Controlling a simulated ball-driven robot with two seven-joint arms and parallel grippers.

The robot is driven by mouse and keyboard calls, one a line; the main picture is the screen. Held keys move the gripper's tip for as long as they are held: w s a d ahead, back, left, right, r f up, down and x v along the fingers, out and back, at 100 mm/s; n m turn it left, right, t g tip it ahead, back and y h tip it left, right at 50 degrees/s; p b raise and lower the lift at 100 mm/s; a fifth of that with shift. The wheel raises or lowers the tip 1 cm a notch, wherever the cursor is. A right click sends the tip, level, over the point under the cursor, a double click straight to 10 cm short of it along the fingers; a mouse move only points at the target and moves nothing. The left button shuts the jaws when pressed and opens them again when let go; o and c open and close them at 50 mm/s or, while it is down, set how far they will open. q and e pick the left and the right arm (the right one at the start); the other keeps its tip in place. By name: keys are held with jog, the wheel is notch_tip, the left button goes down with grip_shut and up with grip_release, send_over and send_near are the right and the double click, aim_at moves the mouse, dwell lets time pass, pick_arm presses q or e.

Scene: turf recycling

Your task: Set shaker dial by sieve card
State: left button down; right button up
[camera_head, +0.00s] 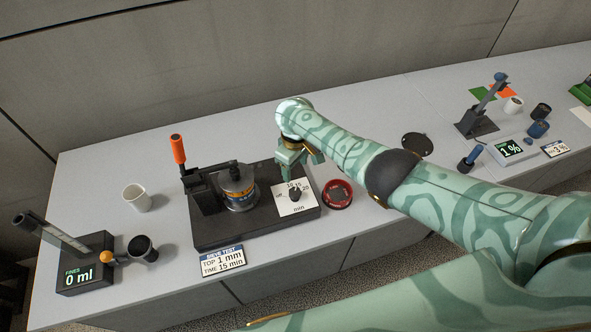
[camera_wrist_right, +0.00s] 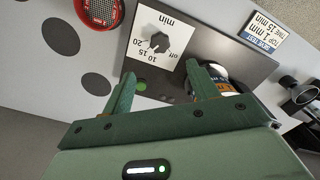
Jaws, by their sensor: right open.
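The sieve card (camera_head: 223,260) lies in front of the shaker and reads "SIEVE TEST, TOP 1 mm, TIME 15 min"; part of it shows in the wrist view (camera_wrist_right: 264,30). The shaker (camera_head: 208,233) is a dark base holding a round sieve stack (camera_head: 238,190). Its black dial (camera_head: 295,194) sits on a white plate (camera_head: 290,208) marked off, 10, 15, 20 and min. In the wrist view the dial (camera_wrist_right: 159,42) stands beyond my fingertips, clear of them; I cannot tell its pointer's setting. My right gripper (camera_head: 294,171) is open and empty above the dial. My left gripper is out of view.
A red-rimmed sieve (camera_head: 338,194) lies right of the shaker. An orange-handled lever (camera_head: 178,150) rises at its left. A white cup (camera_head: 137,198), a dark cup (camera_head: 142,249) and a "0 ml" fines device (camera_head: 86,263) stand left. Other instruments and a "1 %" display (camera_head: 510,150) stand far right.

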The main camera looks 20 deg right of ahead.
pick_arm(q)
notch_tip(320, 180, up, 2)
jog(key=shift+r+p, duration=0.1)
jog(key=shift+p, duration=0.5)
pick_arm(e)
notch_tip(320, 180, up, 4)
jog(key=shift+f, duration=0.2)
